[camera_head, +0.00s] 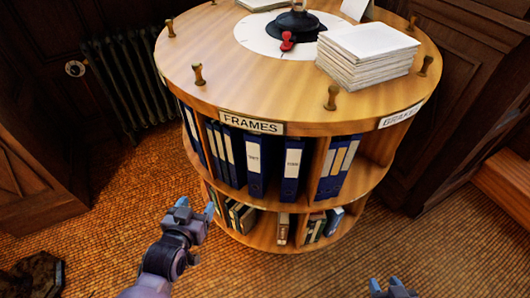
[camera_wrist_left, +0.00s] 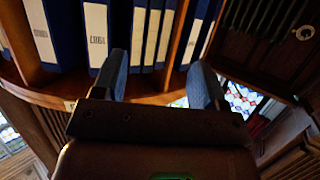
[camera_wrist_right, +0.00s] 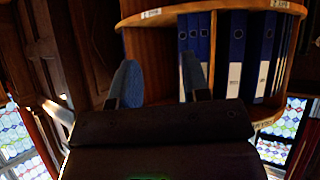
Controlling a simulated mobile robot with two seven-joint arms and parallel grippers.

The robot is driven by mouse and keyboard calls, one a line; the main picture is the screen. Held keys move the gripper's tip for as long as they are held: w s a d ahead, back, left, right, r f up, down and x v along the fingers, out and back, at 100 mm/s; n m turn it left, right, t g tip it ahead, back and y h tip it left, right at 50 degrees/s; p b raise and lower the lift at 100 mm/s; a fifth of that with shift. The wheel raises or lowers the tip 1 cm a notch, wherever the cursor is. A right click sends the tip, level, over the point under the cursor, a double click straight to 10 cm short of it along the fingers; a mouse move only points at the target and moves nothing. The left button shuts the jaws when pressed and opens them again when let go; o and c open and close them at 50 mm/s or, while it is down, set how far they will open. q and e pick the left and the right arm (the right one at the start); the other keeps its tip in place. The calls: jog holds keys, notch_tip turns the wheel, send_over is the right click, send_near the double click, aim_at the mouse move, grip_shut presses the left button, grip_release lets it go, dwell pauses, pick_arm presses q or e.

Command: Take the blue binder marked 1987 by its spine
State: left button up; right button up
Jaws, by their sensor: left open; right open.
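Two wide blue binders with white spine labels stand side by side on the upper shelf: the left one (camera_head: 256,180) and the right one (camera_head: 291,187). Their digits are too small to read surely, so I cannot tell which is 1987. The left wrist view shows them upside down, one at its edge (camera_wrist_left: 65,25) and one nearer the middle (camera_wrist_left: 96,12). My left gripper (camera_head: 196,208) is open and empty, in front of the shelf and apart from it. My right gripper (camera_head: 392,287) is open and empty at the lower edge; its jaws show in its wrist view (camera_wrist_right: 157,85).
Narrower blue binders (camera_head: 226,158) stand left of the pair, others (camera_head: 335,172) right beyond a divider. The round wooden top (camera_head: 215,70) with pegs and a paper stack (camera_head: 366,58) overhangs the shelves. The front floor is mostly clear.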

aim_at(255, 177)
pick_arm(q)
jog(key=w+d+f+t+h+b, duration=0.1)
jog(key=w+d+f+b, duration=0.1)
jog(key=w+d, duration=0.2)
jog(key=w+d+f+m+t+h+b, duration=0.1)
jog(key=w+d+f+b, duration=0.1)
jog(key=w+d, duration=0.2)
jog(key=w+d+f+t+b, duration=0.1)
jog(key=w+d+f+b, duration=0.1)
jog(key=w+d, duration=0.3)
jog(key=shift+f+h+b, duration=0.4)
jog(key=shift+b, duration=0.2)
jog(key=shift+w+d, duration=0.25)
jog(key=shift+w, duration=0.3)
jog(key=b+x, duration=0.1)
jog(key=x, duration=0.2)
jog(key=shift+w+d, duration=0.1)
jog(key=shift+w, duration=0.3)
jog(key=shift+w+r, duration=0.15)
jog(key=shift+w, duration=0.25)
pick_arm(e)
notch_tip(255, 177, down, 7)
jog(key=g, duration=0.1)
jog(key=shift+s+a+f+n, duration=0.2)
jog(key=shift+s+n, duration=0.1)
jog(key=shift+s, duration=0.05)
pick_arm(q)
jog(key=shift+c, duration=0.5)
